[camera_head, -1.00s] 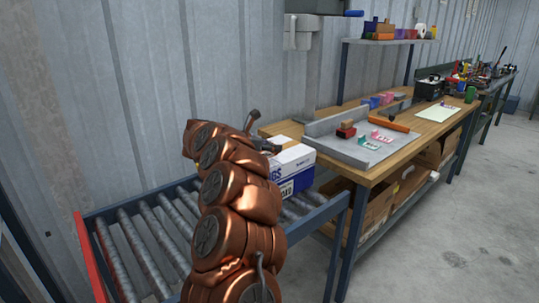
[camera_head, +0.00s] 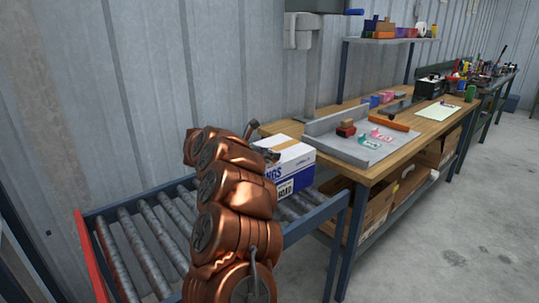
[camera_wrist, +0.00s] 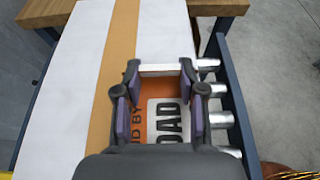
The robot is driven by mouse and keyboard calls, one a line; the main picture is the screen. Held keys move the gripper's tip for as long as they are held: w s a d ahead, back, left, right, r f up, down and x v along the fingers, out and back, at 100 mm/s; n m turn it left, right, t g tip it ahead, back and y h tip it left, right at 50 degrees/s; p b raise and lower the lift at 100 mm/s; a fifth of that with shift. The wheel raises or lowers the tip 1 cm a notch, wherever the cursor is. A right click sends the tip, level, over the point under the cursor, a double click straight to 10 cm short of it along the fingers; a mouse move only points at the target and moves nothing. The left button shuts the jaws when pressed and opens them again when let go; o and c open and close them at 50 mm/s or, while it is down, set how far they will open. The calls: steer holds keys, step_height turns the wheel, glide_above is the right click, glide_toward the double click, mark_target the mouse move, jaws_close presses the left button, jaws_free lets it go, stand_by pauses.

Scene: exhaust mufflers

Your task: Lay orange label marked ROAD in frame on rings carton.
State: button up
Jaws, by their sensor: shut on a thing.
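An orange label (camera_wrist: 137,105) with a white panel reading "OAD" and "ND BY" beside it shows between my gripper's fingers in the wrist view; the rest of its print is hidden. My gripper (camera_wrist: 158,115) is shut on the label, over the right part of the rings carton (camera_wrist: 72,65). I cannot tell whether the label touches the carton. In the head view the white and blue carton (camera_head: 298,160) sits on the roller conveyor, partly hidden by my arm. My dark gripper (camera_head: 268,154) is at its top. The frame cannot be made out clearly.
The roller conveyor (camera_head: 150,250) has a blue side rail and free rollers left of my arm. A wooden workbench (camera_head: 372,172) stands to the right, with a grey tray (camera_head: 345,146) holding a stamp and small pink and green pieces. A corrugated wall is behind.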

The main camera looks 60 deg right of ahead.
steer(key=shift+f, duration=0.15)
steer(key=o, duration=0.7)
steer(key=shift+c, duration=0.2)
steer(key=shift+r, duration=0.3)
steer(key=v, duration=1.2)
steer(key=shift+b, duration=0.35)
steer(key=shift+f, duration=0.1)
